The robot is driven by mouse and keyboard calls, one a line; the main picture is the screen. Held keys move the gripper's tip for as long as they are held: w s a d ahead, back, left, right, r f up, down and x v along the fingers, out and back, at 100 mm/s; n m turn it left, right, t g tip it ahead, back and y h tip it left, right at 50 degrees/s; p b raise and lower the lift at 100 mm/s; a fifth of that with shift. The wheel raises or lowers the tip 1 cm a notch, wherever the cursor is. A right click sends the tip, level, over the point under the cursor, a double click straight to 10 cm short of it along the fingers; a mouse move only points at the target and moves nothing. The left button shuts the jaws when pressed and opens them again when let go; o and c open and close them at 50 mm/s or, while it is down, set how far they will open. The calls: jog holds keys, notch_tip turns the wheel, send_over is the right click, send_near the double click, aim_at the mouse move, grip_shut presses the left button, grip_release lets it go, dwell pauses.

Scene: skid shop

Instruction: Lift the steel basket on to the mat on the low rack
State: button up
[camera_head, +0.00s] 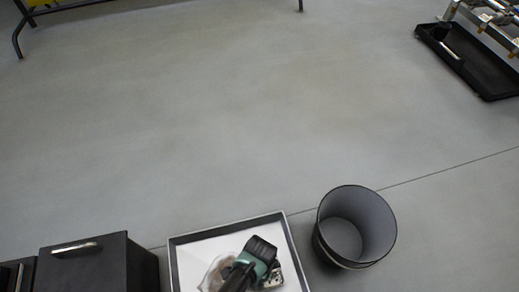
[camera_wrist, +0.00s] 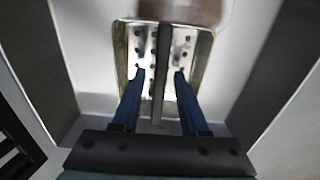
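The steel basket (camera_wrist: 146,45) lies below my gripper (camera_wrist: 159,74) in the wrist view. It has a shiny perforated floor, a pale metal rim and a dark bar-like handle (camera_wrist: 160,75) running up its middle. My two blue fingers stand apart, one on each side of the handle, with a visible gap on both sides. In the head view, a small perforated steel part of the basket (camera_head: 273,277) shows beside my green and black gripper (camera_head: 257,258), which covers the rest. I cannot make out the mat or the low rack for certain in either view.
The basket is inside a white-floored, dark-rimmed tray (camera_head: 227,226). A grey round bin (camera_head: 356,228) stands right of it, a black cabinet (camera_head: 90,262) left. A black tray (camera_head: 470,62) with metalwork lies far right. Dark frame legs (camera_head: 20,35) stand far left. The middle floor is clear.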

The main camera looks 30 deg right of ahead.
grip_shut()
